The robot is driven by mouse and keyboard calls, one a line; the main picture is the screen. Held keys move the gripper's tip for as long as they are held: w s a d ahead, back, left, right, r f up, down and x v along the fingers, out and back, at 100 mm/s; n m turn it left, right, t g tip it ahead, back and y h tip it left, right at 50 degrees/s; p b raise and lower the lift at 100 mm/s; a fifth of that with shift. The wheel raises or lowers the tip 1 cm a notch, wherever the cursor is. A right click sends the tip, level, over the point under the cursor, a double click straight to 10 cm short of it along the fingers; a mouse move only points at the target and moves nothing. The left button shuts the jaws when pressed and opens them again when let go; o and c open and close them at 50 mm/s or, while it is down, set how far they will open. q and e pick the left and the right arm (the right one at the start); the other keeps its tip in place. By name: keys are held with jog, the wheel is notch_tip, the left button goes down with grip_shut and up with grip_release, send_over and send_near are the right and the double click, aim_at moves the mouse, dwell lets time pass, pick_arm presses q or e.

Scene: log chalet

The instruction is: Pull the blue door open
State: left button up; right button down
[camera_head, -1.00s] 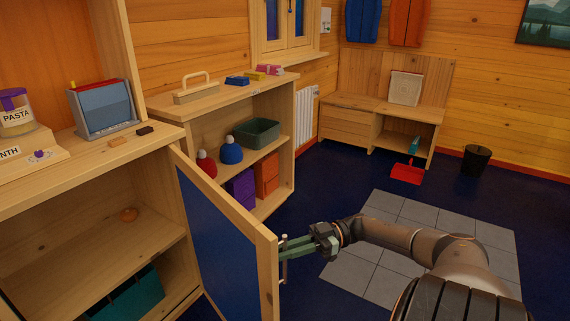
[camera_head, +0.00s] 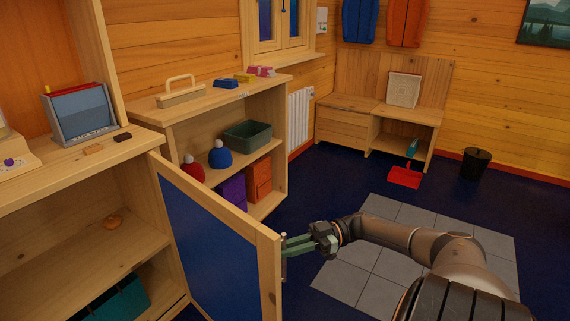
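The blue door (camera_head: 208,252) has a wooden frame and a blue panel. It stands open, swung out from the cabinet (camera_head: 92,190) at the left, so the shelves inside show. A metal bar handle (camera_head: 283,262) is on the outer face near the door's free edge. My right gripper (camera_head: 290,246) comes in from the right, with its greenish fingers at the handle. The fingers appear to be closed around the bar, though the door edge partly hides their tips. My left gripper is not in view.
An open shelf unit (camera_head: 280,130) stands behind the door. Grey floor tiles (camera_head: 350,285) lie under my arm. A red dustpan (camera_head: 404,178) and black bin (camera_head: 475,164) stand farther back.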

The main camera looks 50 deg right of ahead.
dwell(0.3)
jog(key=c, duration=0.9)
grip_release()
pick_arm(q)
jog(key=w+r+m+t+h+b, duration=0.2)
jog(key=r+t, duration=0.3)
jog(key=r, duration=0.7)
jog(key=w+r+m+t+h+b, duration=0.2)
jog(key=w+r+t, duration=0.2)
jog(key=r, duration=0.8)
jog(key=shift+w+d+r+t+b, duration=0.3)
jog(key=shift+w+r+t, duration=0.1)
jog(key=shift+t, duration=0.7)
pick_arm(e)
jog(key=v, duration=1.2)
jog(key=shift+d, duration=0.25)
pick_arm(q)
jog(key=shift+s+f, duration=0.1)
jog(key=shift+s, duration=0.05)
pick_arm(e)
jog(key=shift+s+f, duration=0.1)
jog(key=shift+s, duration=0.05)
